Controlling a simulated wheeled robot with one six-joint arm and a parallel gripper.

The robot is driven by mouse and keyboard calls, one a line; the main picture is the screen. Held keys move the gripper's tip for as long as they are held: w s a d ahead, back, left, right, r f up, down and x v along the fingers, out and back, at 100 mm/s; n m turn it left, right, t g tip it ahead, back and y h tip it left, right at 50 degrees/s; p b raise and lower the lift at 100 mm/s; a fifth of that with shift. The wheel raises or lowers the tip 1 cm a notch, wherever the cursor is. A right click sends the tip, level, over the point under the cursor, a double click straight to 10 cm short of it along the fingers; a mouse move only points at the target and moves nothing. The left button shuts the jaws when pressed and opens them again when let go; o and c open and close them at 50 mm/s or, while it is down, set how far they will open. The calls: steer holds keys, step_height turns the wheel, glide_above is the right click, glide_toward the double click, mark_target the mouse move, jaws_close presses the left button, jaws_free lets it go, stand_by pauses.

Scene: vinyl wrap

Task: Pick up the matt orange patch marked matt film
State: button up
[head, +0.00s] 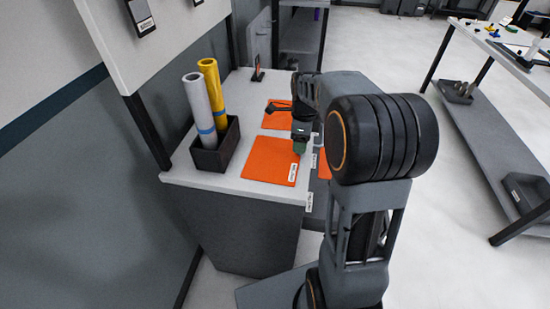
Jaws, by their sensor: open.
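Three orange patches show in the head view. The front patch (268,161) lies flat on the white bench top, with a small white label (291,173) at its right edge. A second patch (276,121) lies behind it, partly covered by my arm. A third patch (324,168) shows only as a sliver beside my arm. The label print is too small to read, so I cannot tell which patch is the matt film. My gripper (299,150) points down by the front patch's upper right corner, open; I cannot tell its height above it.
A dark box (214,153) holding a silver roll (198,103) and a yellow roll (211,80) stands at the bench's left. A small dark stand (258,70) is at the back. Another table (500,50) stands far right, with open floor between.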

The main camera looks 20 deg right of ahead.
steer(key=shift+w+f, duration=0.1)
steer(key=shift+f, duration=1.6)
steer(key=shift+c, duration=0.2)
steer(key=c, duration=1.1)
steer(key=shift+r, duration=0.2)
